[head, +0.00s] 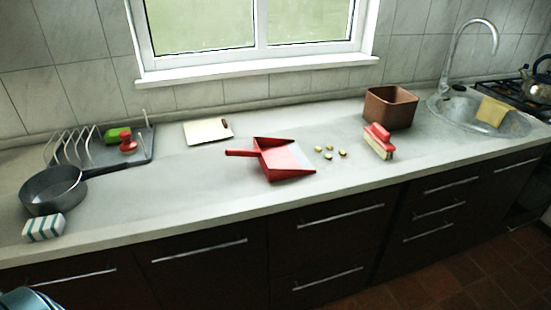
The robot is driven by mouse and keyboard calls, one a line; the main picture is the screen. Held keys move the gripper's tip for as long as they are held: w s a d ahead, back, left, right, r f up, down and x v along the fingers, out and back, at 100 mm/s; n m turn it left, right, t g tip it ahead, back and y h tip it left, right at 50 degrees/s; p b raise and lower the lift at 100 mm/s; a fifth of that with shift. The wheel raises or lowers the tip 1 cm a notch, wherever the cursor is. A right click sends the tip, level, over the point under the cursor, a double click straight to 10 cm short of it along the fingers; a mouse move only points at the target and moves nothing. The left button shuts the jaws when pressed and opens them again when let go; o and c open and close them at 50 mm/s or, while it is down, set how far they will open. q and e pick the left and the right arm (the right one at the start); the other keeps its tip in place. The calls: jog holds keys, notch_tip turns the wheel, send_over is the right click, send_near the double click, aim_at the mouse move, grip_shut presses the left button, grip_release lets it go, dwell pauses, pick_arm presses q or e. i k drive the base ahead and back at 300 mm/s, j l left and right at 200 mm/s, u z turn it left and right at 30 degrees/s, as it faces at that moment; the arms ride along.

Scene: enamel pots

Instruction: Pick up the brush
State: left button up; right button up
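The brush (379,140) has a red handle and pale bristles. It lies on the grey counter (215,183), right of the middle, in the head view. A red dustpan (283,159) lies to its left, with several small yellowish pieces (329,151) between them. The brush touches neither the dustpan nor the brown box behind it. Neither my left nor my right gripper can be made out in this view, so nothing is seen holding the brush.
A brown open box (390,107) stands close behind the brush. The sink (474,113) is to the right. A dark pan (53,190), striped sponge (43,227), dish rack (137,152) and cutting board (208,131) are left. The counter's front edge is clear near the brush.

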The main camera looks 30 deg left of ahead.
aim_at(377, 136)
jog(key=u, duration=1.5)
jog(key=i+l, duration=0.35)
jog(key=l, duration=0.15)
jog(key=i+l, duration=0.35)
jog(key=l, duration=0.2)
jog(key=i+l, duration=0.35)
jog(key=l, duration=0.15)
jog(key=k+j+z, duration=0.1)
jog(key=j+z, duration=0.2)
jog(key=j, duration=0.25)
